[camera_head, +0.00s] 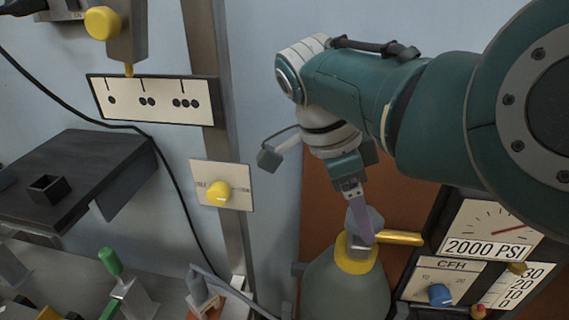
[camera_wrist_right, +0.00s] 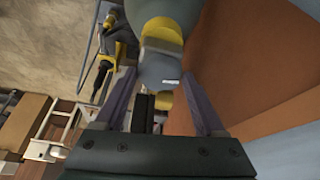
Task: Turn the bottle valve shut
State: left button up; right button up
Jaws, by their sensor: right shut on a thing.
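The grey-green gas bottle (camera_head: 345,285) stands upright at the lower middle of the head view, with a yellow collar (camera_head: 356,260) at its neck. The grey-blue bottle valve (camera_head: 374,217) sits on top, partly hidden by my right gripper. My right gripper (camera_head: 361,232) reaches down from above, its purple fingers shut on the valve. In the right wrist view the valve (camera_wrist_right: 158,72) shows between the fingertips, with the yellow neck and the bottle beyond it. My left gripper is not in view.
A yellow pipe (camera_head: 402,238) runs right from the bottle neck to a gauge panel marked 2000 PSI (camera_head: 484,240). A blue knob (camera_head: 440,294) is below it. A plate with a yellow knob (camera_head: 219,192) is on the post at left. A dark shelf (camera_head: 75,180) is farther left.

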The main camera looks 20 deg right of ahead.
jog(key=shift+w+d+m+g+b, duration=0.1)
jog(key=shift+m+g+b, duration=0.3)
jog(key=shift+m+b, duration=0.75)
jog(key=o, duration=1.3)
jog(key=shift+o, duration=0.2)
jog(key=v, duration=1)
jog(key=shift+d, duration=0.2)
